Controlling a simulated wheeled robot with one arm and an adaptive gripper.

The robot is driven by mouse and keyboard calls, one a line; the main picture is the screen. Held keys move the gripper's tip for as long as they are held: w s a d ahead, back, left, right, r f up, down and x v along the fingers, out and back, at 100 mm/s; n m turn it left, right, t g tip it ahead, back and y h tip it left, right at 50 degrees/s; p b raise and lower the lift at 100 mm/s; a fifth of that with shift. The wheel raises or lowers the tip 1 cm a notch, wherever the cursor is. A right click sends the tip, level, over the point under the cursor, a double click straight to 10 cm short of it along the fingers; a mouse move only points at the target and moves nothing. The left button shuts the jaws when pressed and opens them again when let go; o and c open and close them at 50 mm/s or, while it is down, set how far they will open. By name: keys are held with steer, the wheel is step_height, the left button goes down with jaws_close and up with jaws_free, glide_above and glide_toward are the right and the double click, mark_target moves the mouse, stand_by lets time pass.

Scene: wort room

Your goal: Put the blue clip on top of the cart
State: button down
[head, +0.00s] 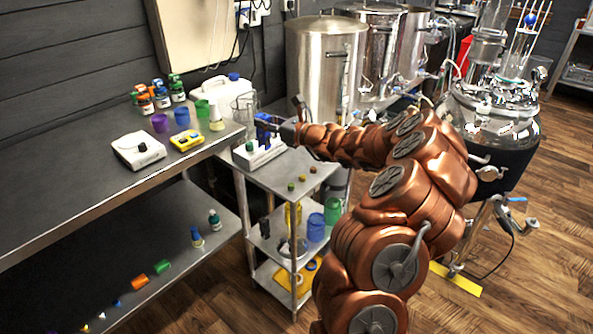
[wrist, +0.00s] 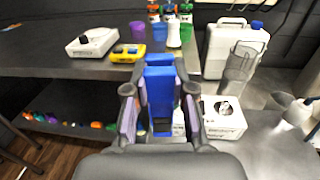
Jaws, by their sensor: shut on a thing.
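The blue clip (head: 264,121) is held between the fingers of my gripper (head: 277,126). In the wrist view the blue clip (wrist: 160,84) stands upright between the two fingertips, with a dark part at its lower end. My gripper (wrist: 160,105) is shut on it. The cart (head: 274,179) is the small metal shelf unit beside the bench, and the clip is above the back of its top shelf, over or near a white block. The cart top also shows in the wrist view (wrist: 262,145). The gap beneath the clip is hard to judge.
A white device (head: 138,150), a yellow device (head: 187,140), coloured cups (head: 181,116) and a white jug (head: 222,91) stand on the bench. The cart's front top is mostly clear.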

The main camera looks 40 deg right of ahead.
steer(key=d+m+h+b, duration=0.1)
steer(key=d+h+b, duration=0.1)
steer(key=d, duration=0.3)
steer(key=shift+t, duration=0.3)
steer(key=shift+s+f, duration=0.2)
steer(key=shift+f, duration=2.35)
steer(key=shift+s+f, duration=0.2)
steer(key=shift+f, duration=2.35)
steer(key=shift+f, duration=0.15)
steer(key=c, duration=1)
jaws_free()
steer(key=shift+r, duration=0.2)
steer(key=b+v, duration=0.1)
steer(key=v, duration=1.1)
